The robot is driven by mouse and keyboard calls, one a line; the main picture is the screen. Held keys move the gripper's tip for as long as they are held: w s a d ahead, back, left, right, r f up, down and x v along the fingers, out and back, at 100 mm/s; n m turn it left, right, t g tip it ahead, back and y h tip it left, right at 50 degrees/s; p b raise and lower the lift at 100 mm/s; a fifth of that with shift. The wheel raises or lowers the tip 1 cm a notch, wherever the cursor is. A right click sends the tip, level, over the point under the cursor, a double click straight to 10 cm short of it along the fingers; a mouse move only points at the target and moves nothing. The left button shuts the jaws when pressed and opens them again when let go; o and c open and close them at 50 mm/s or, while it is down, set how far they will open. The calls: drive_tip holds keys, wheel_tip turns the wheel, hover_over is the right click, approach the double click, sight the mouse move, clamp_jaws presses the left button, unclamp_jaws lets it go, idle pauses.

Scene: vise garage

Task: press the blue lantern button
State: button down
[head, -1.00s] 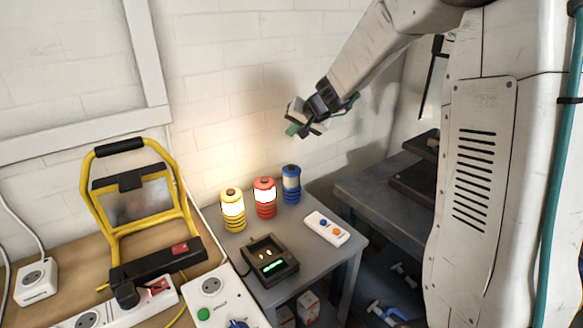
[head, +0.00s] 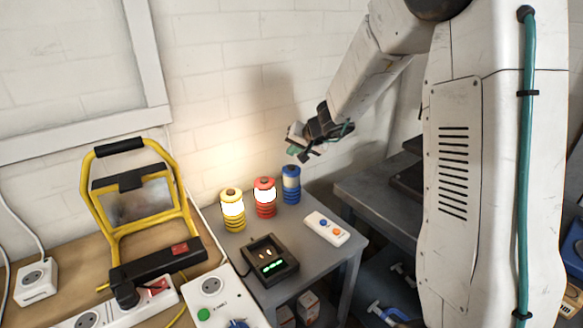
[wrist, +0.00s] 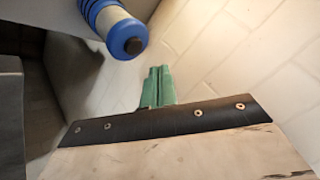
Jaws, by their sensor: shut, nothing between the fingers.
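The blue lantern (head: 291,184) stands upright on the grey table, its body pale and unlit, with a dark round button (head: 291,169) on top. In the wrist view the blue lantern (wrist: 109,20) is at the upper left, its dark button (wrist: 134,45) facing the camera. My gripper (head: 292,150) hangs above the blue lantern in the head view, apart from it. In the wrist view its green fingers (wrist: 158,72) are together with nothing between them, to the right of and below the button.
A lit red lantern (head: 265,205) and a lit yellow lantern (head: 232,222) stand left of the blue one. A white remote (head: 315,231) with coloured buttons and a black charger (head: 284,273) lie in front. A white brick wall (head: 225,85) is close behind.

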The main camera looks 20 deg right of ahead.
sight(294, 168)
drive_tip(key=shift+f, duration=1.2)
drive_tip(key=shift+f, duration=0.15)
idle(1.1)
drive_tip(key=shift+f, duration=0.3)
drive_tip(key=shift+f, duration=0.4)
idle(0.6)
drive_tip(key=shift+r, duration=0.85)
drive_tip(key=shift+r, duration=2.55)
